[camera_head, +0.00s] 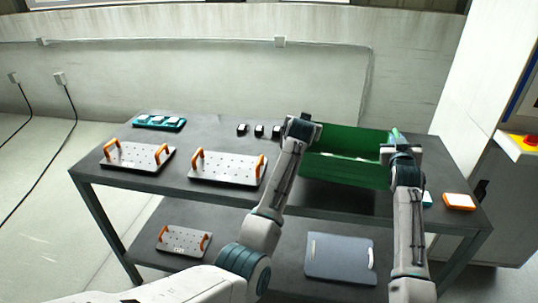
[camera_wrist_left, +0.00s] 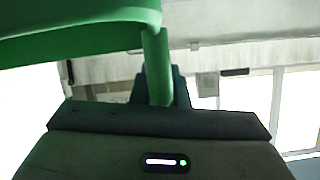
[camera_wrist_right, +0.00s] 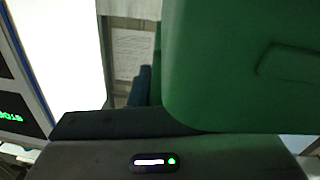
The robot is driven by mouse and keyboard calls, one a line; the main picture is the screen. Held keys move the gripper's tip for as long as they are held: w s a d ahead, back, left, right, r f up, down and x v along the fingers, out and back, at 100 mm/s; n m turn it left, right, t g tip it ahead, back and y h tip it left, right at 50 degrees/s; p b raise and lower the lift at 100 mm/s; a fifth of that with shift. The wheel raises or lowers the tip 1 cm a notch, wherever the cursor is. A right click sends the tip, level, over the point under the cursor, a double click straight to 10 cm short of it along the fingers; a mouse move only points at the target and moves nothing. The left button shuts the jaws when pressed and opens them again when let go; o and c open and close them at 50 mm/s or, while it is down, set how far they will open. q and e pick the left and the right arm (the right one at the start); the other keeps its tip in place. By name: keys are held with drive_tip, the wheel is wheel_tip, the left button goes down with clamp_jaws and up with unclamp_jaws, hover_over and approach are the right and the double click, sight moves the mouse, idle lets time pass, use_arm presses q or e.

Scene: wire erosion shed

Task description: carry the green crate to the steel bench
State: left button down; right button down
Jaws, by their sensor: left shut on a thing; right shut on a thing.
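The green crate (camera_head: 345,170) is at the right half of a dark grey two-level bench (camera_head: 225,190), between my two grippers. I cannot tell whether its base touches the top. My left gripper (camera_head: 304,121) is shut on the crate's left end, and my right gripper (camera_head: 399,140) is shut on its right end. In the left wrist view the crate's green wall (camera_wrist_left: 80,42) fills the upper left. In the right wrist view its side (camera_wrist_right: 225,75) fills the upper right. The crate's near wall hides most of its inside.
Two perforated plates with orange handles (camera_head: 138,157) (camera_head: 228,170) lie on the top. A teal tray (camera_head: 159,122), small black blocks (camera_head: 259,131) and an orange-edged block (camera_head: 459,202) are there too. The lower shelf holds another plate (camera_head: 183,241) and a grey board (camera_head: 340,258).

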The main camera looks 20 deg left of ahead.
use_arm(q)
drive_tip(key=shift+s+a+r, duration=0.15)
drive_tip(key=shift+r, duration=0.25)
use_arm(e)
drive_tip(key=shift+s+r, duration=0.15)
drive_tip(key=shift+r, duration=0.1)
use_arm(q)
drive_tip(key=shift+f, duration=0.1)
use_arm(e)
drive_tip(key=shift+f, duration=0.1)
